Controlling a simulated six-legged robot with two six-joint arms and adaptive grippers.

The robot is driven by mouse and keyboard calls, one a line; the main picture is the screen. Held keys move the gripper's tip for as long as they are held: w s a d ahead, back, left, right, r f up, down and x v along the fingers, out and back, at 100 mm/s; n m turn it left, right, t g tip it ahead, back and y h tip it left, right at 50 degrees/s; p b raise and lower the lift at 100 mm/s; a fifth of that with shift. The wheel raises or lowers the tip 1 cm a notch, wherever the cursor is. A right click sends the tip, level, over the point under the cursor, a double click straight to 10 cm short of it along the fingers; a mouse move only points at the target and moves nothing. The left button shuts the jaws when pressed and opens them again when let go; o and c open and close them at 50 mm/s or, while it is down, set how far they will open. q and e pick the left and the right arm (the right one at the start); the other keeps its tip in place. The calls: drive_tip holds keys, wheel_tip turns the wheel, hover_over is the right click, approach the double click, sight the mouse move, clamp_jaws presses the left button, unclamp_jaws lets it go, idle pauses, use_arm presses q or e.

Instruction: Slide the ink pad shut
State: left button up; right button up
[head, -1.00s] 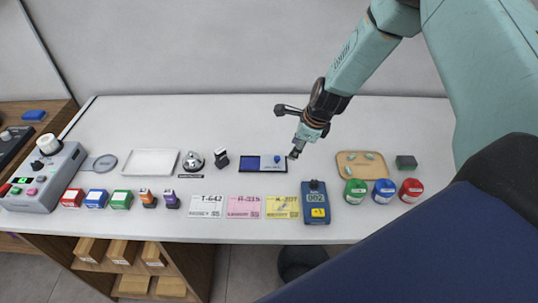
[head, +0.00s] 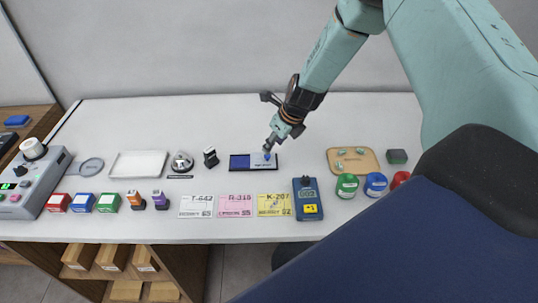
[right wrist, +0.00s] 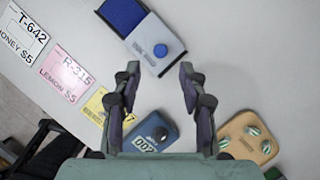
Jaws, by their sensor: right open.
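The ink pad (head: 240,162) lies on the white counter, a dark tray with its blue pad showing on the left. Its grey sliding lid (head: 261,163) with a blue knob sits at the right end, so the pad is open. In the right wrist view the blue pad (right wrist: 122,14) and the lid's round blue knob (right wrist: 160,51) show at the top. My right gripper (head: 269,147) is over the lid by the knob in the head view. In the right wrist view its fingers (right wrist: 158,85) are spread and empty, with the knob beyond the fingertips. My left gripper is not in view.
A blue numbered device (head: 307,199) and yellow, pink and white cards (head: 273,205) lie in front of the pad. A black stamp (head: 210,157) and a bell (head: 181,162) stand to its left. A tan tray (head: 334,168) lies to its right. The counter behind is clear.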

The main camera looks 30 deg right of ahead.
sight(269, 157)
drive_tip(key=shift+b+x, duration=0.4)
drive_tip(key=shift+x, duration=0.4)
drive_tip(key=b+x, duration=0.2)
drive_tip(key=x, duration=0.1)
drive_tip(key=shift+w+d+f, duration=0.1)
drive_tip(key=shift+d+f, duration=0.05)
drive_tip(key=shift+f, duration=0.1)
drive_tip(key=shift+w+f+b, duration=0.15)
drive_tip(key=shift+f+b, duration=0.05)
drive_tip(key=shift+b, duration=0.25)
drive_tip(key=shift+a+f, duration=0.1)
drive_tip(key=shift+a, duration=0.1)
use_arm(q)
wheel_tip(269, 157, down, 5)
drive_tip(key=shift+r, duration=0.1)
use_arm(e)
drive_tip(key=shift+d, duration=0.1)
drive_tip(key=shift+c, duration=1.3)
clamp_jaws()
